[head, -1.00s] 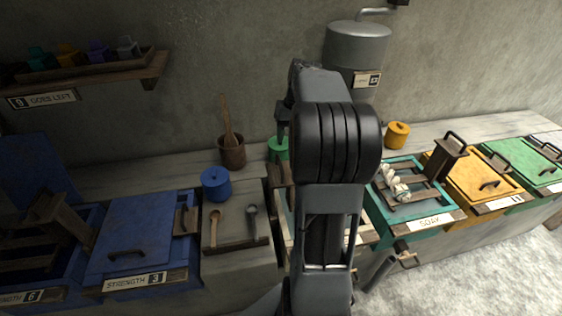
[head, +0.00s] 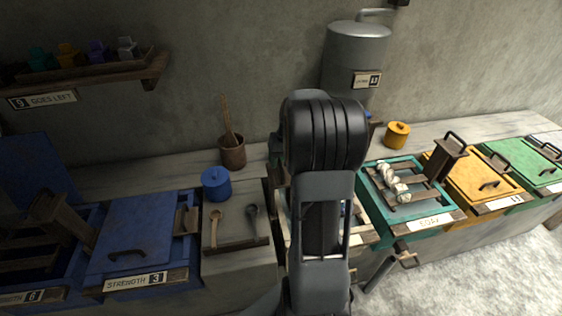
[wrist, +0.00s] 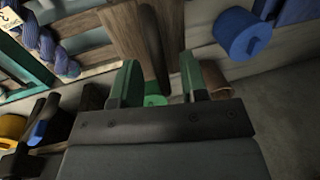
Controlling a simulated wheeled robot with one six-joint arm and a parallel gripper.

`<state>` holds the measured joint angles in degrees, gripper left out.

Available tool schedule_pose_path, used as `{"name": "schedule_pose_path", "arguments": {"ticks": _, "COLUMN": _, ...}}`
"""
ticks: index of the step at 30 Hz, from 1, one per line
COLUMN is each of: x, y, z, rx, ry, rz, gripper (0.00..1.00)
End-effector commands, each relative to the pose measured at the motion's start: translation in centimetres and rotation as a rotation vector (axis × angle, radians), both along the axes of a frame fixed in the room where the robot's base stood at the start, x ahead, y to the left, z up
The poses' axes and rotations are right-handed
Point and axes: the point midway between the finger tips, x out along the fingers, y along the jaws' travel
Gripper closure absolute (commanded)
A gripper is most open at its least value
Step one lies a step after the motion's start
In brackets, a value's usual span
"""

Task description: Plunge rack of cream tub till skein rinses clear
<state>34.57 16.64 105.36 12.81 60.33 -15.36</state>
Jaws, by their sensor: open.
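The cream tub (head: 362,239) stands in the middle of the head view, mostly hidden behind my arm. In the wrist view a blue skein (wrist: 40,45) shows at the upper left, beside wooden bars. A wooden post with a dark upright handle (wrist: 153,50) stands in the upper middle of the wrist view. My gripper (wrist: 160,80) is open, with its green-tipped fingers on either side of the handle's lower end in the picture. I cannot tell whether they touch it. The head view hides my gripper behind my arm.
The teal soak tub (head: 378,209) holds a rack with a pale skein, right of the cream tub. A lidded yellow tub (head: 482,172) stands beyond it. A blue pot (head: 216,184), a brown pot (head: 232,153) and a spoon tray (head: 235,235) are to the left.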

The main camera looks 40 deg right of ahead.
Motion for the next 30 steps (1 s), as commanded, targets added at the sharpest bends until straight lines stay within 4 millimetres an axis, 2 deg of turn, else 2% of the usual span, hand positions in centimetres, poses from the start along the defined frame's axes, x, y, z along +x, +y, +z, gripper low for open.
{"name": "schedule_pose_path", "arguments": {"ticks": 2, "x": 0.0, "y": 0.0, "z": 0.0, "rx": 0.000, "ry": 0.000, "rz": 0.000, "gripper": 0.60}}
{"name": "schedule_pose_path", "arguments": {"ticks": 15, "x": 0.0, "y": 0.0, "z": 0.0, "rx": 0.000, "ry": 0.000, "rz": 0.000, "gripper": 1.00}}
{"name": "schedule_pose_path", "arguments": {"ticks": 26, "x": 0.0, "y": 0.2, "z": 0.0, "rx": 0.001, "ry": 0.000, "rz": 0.001, "gripper": 1.00}}
{"name": "schedule_pose_path", "arguments": {"ticks": 30, "x": 0.0, "y": 0.1, "z": -1.2, "rx": 0.002, "ry": 0.001, "rz": 0.001, "gripper": 1.00}}
